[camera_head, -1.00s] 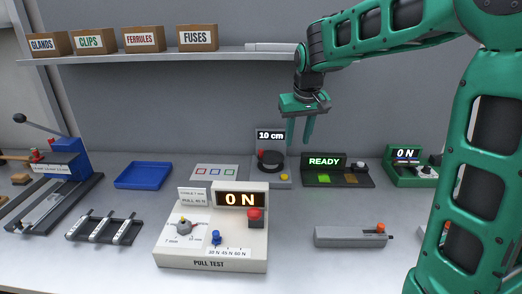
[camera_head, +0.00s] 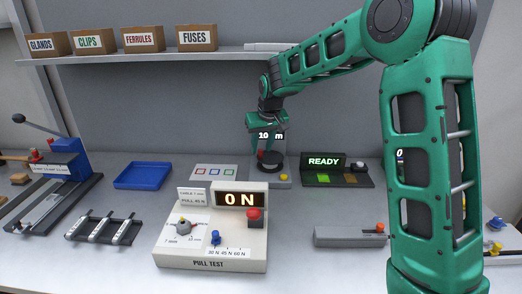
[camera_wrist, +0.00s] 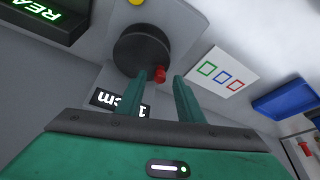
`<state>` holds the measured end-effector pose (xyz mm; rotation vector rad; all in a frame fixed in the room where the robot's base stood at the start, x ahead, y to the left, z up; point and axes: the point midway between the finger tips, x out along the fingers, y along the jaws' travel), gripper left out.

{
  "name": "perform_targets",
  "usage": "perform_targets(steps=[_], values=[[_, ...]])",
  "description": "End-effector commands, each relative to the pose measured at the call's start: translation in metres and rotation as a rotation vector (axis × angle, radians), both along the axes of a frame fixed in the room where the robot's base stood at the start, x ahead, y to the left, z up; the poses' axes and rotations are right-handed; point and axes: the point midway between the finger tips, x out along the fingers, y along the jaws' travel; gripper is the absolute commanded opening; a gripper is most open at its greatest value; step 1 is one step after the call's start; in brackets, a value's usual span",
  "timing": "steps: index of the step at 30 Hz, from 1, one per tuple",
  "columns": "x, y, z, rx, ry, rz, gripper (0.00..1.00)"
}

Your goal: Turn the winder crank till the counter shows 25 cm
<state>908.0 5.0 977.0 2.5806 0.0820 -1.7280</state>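The winder shows a dark round drum (camera_head: 270,161) with a red crank knob (camera_wrist: 159,74) near its rim, at the back of the bench. Its counter (camera_head: 279,135) is partly covered by my gripper in the head view; "10" and "m" show, and it is upside down and partly hidden in the wrist view (camera_wrist: 107,98). My gripper (camera_head: 262,152) points down over the winder. In the wrist view its fingers (camera_wrist: 162,77) are apart, with the red knob seen between the fingertips, nearer the left one. I cannot tell whether either finger touches the knob.
A panel reading READY (camera_head: 323,161) stands close right of the winder. A white card with coloured squares (camera_head: 214,172) and a blue tray (camera_head: 143,175) lie to the left. The pull tester (camera_head: 210,245) stands in front. A shelf (camera_head: 150,57) runs above.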

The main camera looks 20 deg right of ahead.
Motion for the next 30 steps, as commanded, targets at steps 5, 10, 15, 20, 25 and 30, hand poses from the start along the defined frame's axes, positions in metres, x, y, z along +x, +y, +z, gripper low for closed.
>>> perform_targets(steps=[5, 10, 15, 20, 25, 30], values=[[0.0051, 0.0003, -0.0128, 0.000, 0.000, 0.000, 0.34], [0.0062, 0.0004, -0.0150, -0.001, -0.001, 0.000, 0.34], [0.0062, 0.0004, -0.0148, -0.001, -0.001, 0.000, 0.31], [0.0061, 0.0004, -0.0147, 0.000, -0.001, 0.000, 0.00], [0.0062, -0.0012, -0.0147, -0.001, -0.001, -0.004, 0.00], [0.0075, -0.0003, -0.0144, -0.001, -0.001, -0.034, 0.00]])
